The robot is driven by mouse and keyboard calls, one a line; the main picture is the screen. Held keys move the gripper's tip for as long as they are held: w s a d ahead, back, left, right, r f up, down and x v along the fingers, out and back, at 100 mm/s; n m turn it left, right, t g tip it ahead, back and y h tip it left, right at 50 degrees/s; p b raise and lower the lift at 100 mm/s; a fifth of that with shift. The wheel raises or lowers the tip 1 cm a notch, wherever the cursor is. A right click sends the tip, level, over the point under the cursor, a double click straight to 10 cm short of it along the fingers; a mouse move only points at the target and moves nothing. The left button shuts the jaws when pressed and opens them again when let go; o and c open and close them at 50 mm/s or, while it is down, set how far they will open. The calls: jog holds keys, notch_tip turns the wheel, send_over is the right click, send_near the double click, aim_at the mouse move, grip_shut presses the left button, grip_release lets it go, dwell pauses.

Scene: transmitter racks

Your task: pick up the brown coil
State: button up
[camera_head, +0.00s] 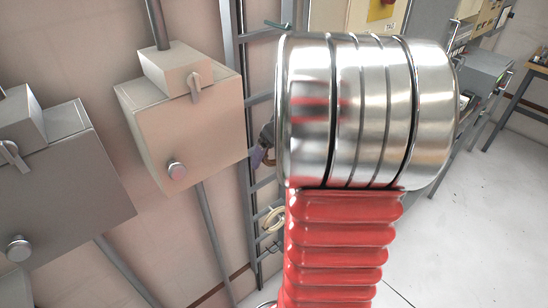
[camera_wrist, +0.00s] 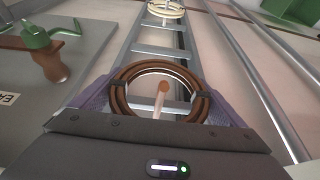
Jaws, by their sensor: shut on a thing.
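The brown coil (camera_wrist: 123,88) is a ring with dark ties, upright in the middle of the wrist view. My gripper (camera_wrist: 161,101) has its purple fingers on the coil's left and right sides and is shut on it. In the head view my arm hides most of the gripper; only a bit of purple finger (camera_head: 257,157) shows, and the coil is mostly hidden there.
A grey ladder rack (camera_wrist: 158,50) runs behind the coil. A cream coil (camera_wrist: 166,10) hangs on it farther along. Beige (camera_head: 190,120) and grey (camera_head: 65,185) wall boxes stand left in the head view.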

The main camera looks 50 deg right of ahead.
notch_tip(320, 180, up, 4)
jog(key=shift+r, duration=0.25)
jog(key=s+a, duration=0.2)
jog(key=s, duration=1.7)
jog(key=shift+s+f, duration=0.15)
jog(key=shift+s, duration=0.15)
jog(key=shift+w+a, duration=0.1)
